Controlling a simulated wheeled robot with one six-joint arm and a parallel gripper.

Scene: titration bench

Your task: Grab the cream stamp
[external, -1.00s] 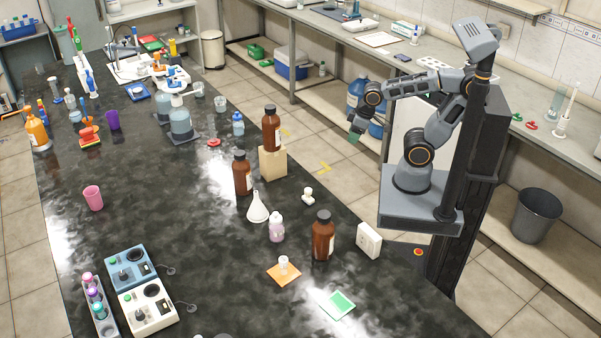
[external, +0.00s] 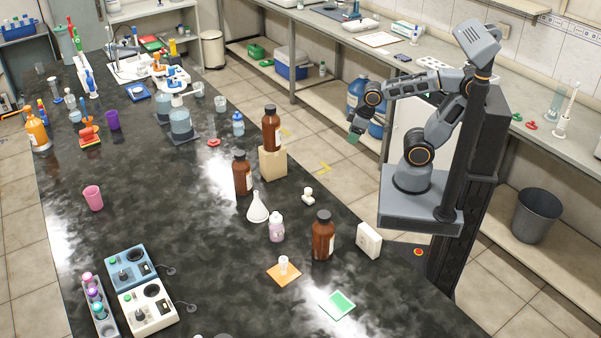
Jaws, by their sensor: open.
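The cream stamp (external: 308,196) stands on the dark bench near its right edge, a small pale piece with a rounded knob on top. My gripper (external: 355,136) is in the air beyond the bench's right edge, up and to the right of the stamp and well apart from it. It is open, with nothing seen between its fingers, though they are small in this view.
A brown bottle on a wooden block (external: 273,163) stands up and left of the stamp. The bench right around the stamp is clear.

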